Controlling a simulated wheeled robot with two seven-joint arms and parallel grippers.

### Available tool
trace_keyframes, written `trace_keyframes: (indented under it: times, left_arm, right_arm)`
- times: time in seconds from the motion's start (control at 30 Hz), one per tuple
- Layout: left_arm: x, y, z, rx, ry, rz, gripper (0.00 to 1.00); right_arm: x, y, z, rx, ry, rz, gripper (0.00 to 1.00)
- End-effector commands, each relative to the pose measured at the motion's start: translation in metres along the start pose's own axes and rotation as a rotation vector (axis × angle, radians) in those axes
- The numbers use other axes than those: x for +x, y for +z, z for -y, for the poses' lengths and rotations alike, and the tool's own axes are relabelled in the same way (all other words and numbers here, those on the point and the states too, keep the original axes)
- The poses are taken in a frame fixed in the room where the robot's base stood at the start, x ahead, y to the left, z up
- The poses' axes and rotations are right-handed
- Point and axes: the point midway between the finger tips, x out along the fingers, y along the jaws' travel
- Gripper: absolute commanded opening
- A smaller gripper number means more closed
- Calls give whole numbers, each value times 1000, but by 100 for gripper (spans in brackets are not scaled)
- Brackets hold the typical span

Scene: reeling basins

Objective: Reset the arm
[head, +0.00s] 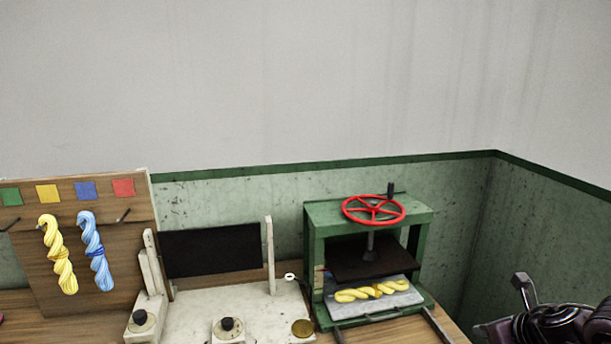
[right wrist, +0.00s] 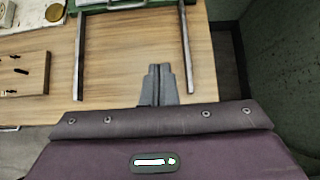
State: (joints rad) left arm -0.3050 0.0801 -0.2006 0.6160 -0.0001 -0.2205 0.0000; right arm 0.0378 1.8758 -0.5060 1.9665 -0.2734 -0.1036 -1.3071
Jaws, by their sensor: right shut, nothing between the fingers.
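My right gripper (head: 521,281) shows at the lower right of the head view, beside the green wall and to the right of the green press. In the right wrist view the same gripper (right wrist: 158,84) has its grey fingers together with nothing between them, over the bare wooden table between two rails. My left gripper is not in either view.
The green press (head: 313,250) with a red handwheel (head: 373,209) holds a yellow skein (head: 371,291) on its plate. A white stand with a dark panel (head: 212,250) is left of it. Yellow (head: 57,255) and blue (head: 95,252) skeins hang on a wooden board (head: 140,240).

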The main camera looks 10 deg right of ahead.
Motion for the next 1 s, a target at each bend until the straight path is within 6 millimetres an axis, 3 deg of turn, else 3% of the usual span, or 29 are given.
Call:
trace_keyframes:
  times: [0.37,0.67,0.87,1.0]
  left_arm:
    - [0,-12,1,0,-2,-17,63]
    - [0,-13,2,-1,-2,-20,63]
    - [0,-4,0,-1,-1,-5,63]
    - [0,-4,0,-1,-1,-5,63]
  right_arm:
    - [25,-21,-45,196,42,28,0]
    - [46,-47,-109,528,83,57,0]
    - [52,-71,-171,966,93,68,0]
    - [43,-87,-210,1378,55,61,0]
